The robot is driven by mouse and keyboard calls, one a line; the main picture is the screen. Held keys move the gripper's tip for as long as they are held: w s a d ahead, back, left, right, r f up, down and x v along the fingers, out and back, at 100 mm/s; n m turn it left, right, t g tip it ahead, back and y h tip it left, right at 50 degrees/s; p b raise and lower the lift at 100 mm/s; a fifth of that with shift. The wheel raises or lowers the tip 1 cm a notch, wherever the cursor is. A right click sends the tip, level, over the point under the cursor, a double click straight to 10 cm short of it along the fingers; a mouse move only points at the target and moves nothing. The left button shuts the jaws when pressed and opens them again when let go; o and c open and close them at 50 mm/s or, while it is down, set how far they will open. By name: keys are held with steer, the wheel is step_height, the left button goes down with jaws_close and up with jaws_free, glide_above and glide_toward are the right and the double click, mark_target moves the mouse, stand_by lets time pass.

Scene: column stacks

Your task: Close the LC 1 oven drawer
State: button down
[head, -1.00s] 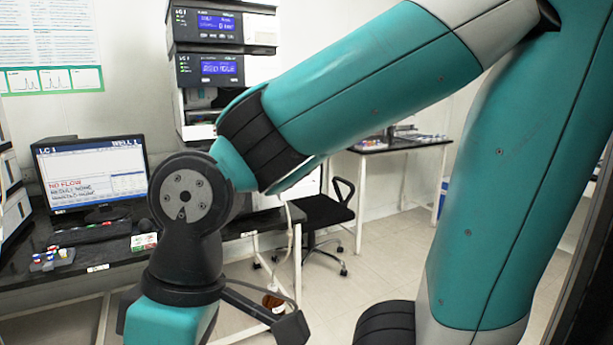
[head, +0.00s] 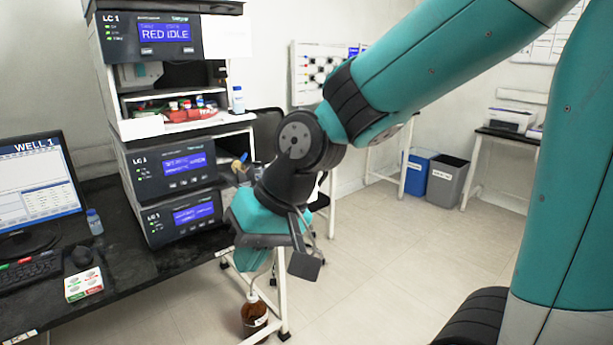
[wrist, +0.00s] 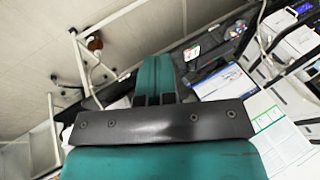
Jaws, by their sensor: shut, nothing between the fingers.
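The LC 1 stack (head: 137,160) stands on the dark bench, left of my arm in the head view. Its top module (head: 151,33) reads RED IDLE. Below it is an open bay (head: 176,108) with small bottles and a red item. Two more display modules sit beneath, the middle one (head: 144,175) and the bottom one (head: 153,225). A small part with a tan knob (head: 240,161) sticks out at the right of the middle module; I cannot tell whether it is the oven drawer. My gripper (wrist: 157,62) is shut and empty in the wrist view; its fingers are not clear in the head view.
A monitor (head: 34,185), keyboard (head: 30,270) and small box (head: 83,285) occupy the bench at left. A brown bottle (head: 254,316) stands on the floor by the bench leg. Blue (head: 418,172) and grey (head: 447,180) bins stand at the back.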

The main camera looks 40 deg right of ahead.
steer(key=w+d+m+t+h+p, duration=0.25)
steer(key=w+d+m, duration=0.55)
steer(key=d, duration=0.4)
steer(key=w+d+m+t+h+p, duration=0.2)
steer(key=w+d+m+t, duration=0.2)
steer(key=w+d+m, duration=0.6)
steer(key=shift+n, duration=0.5)
steer(key=w+f, duration=0.1)
steer(key=w+d+f+p, duration=0.1)
steer(key=f, duration=0.1)
steer(key=w+d+f+p, duration=0.1)
steer(key=f, duration=0.1)
steer(key=shift+w+d, duration=0.1)
steer(key=shift+w, duration=0.3)
steer(key=shift+w+f, duration=0.5)
